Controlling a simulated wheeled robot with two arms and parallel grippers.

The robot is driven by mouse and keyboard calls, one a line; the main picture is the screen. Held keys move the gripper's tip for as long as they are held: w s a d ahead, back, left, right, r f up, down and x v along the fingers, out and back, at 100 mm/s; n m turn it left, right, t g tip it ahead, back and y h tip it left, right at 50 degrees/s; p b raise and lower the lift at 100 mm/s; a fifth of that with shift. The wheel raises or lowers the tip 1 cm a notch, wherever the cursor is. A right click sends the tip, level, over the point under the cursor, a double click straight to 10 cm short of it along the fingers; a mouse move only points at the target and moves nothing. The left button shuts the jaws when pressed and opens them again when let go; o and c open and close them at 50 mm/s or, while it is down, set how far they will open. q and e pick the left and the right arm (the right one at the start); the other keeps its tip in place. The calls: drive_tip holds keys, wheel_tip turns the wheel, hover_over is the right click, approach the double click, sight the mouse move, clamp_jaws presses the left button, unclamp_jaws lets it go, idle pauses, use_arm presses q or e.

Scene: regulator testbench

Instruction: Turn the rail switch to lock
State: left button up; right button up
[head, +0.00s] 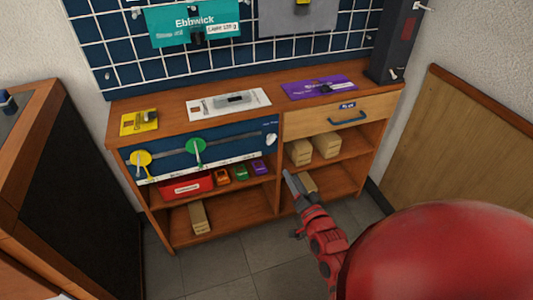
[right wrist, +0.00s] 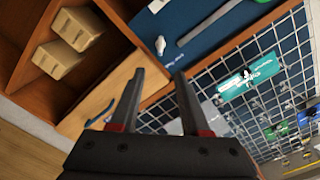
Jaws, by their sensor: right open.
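The blue front panel (head: 225,157) of the wooden bench carries a grey rail. A small white switch (head: 271,138) sits at the panel's right end; its lettering is too small to read. The switch also shows in the right wrist view (right wrist: 160,45), beyond my fingertips. My right gripper (head: 289,180) is in front of the bench's right shelves, below the switch and apart from it. In the right wrist view its two fingers (right wrist: 160,80) are apart with nothing between them. My left gripper is not in view.
A yellow disc (head: 141,158) and a green disc (head: 196,146) are on the rail. A drawer with a blue handle (head: 348,118) is right of the panel. Tan boxes (head: 326,146) lie on the shelves below. Flat plates, one purple (head: 318,87), lie on the bench top.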

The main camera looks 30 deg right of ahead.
sight(273, 142)
drive_tip(key=b+x, duration=0.3)
drive_tip(key=x, duration=1.3)
drive_tip(key=shift+w, duration=0.3)
drive_tip(key=shift+w+d+r, duration=0.1)
drive_tip(key=shift+w, duration=0.15)
clamp_jaws()
